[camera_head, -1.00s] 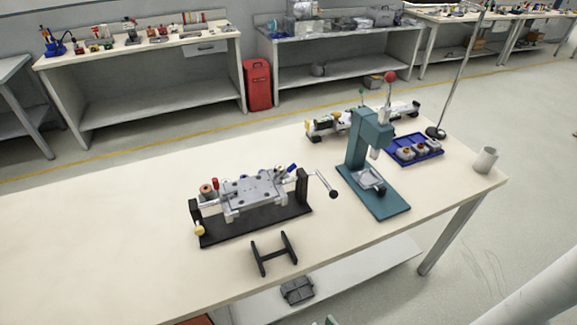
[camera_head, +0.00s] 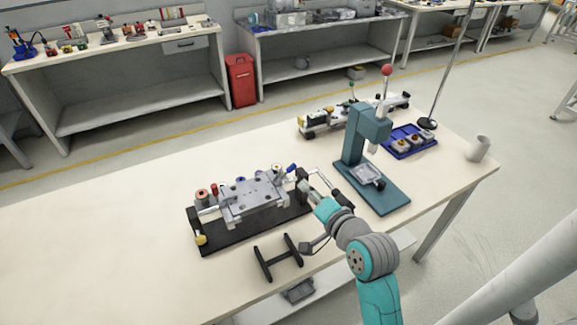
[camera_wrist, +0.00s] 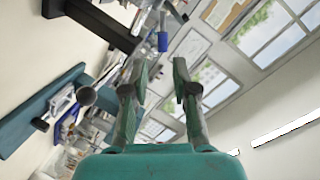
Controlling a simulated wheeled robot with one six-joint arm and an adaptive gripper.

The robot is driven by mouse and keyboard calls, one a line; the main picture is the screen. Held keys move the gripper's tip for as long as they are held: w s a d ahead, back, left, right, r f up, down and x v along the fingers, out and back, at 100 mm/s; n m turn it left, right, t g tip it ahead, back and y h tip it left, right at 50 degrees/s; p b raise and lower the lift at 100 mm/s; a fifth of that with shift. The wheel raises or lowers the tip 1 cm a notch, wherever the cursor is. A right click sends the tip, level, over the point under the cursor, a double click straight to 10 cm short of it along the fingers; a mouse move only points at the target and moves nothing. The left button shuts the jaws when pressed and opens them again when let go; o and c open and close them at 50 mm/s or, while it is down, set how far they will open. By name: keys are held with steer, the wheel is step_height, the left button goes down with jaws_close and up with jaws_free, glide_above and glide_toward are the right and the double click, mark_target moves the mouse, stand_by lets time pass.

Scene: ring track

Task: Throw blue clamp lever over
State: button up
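The blue clamp lever (camera_head: 291,168) stands up at the right end of the grey clamping fixture (camera_head: 252,203) on the workbench. In the wrist view the blue lever (camera_wrist: 163,42) shows beyond the fingertips, roughly in line with the gap between them. My gripper (camera_head: 306,187) is at the right end of the fixture, in front of the lever. In the wrist view my gripper (camera_wrist: 160,74) has its two fingers apart with nothing between them. I cannot tell the exact distance to the lever. My arm partly hides the fixture's crank.
A teal press (camera_head: 372,185) stands just right of my gripper. A black stand (camera_head: 279,258) lies in front of the fixture. A blue tray (camera_head: 410,141) and a white cup (camera_head: 477,148) are at the back right. The bench's left part is clear.

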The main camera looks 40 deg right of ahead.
mark_target(293, 169)
steer(key=x, duration=1.1)
steer(key=shift+w+d+r, duration=0.1)
steer(key=shift+d+r, duration=0.15)
steer(key=shift+r, duration=0.1)
